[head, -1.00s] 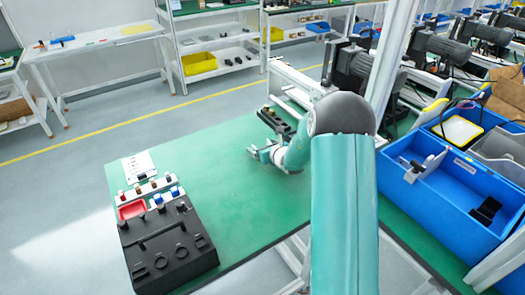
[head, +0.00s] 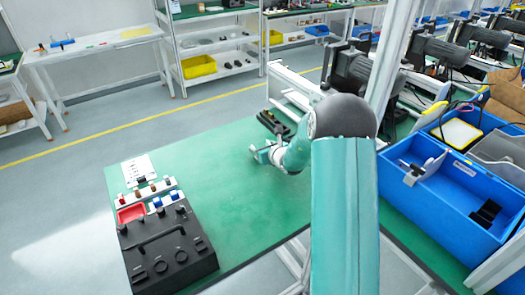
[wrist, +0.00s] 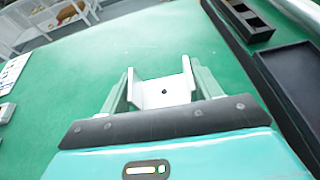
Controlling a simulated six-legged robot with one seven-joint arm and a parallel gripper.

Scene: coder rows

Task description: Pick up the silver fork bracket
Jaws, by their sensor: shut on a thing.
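My gripper (head: 264,154) is over the green table (head: 225,190), near its back right part. In the wrist view its two fingers (wrist: 160,84) are shut on the silver fork bracket (wrist: 152,95). In the head view the bracket is small and mostly merged with the fingers. The height above the table is hard to judge.
A black fixture block (head: 170,247) and a red tray (head: 131,213) with small parts stand at the table's left. A dark slotted tray (head: 272,122) lies just behind my gripper. Blue bins (head: 440,205) stand at the right. The table's middle is clear.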

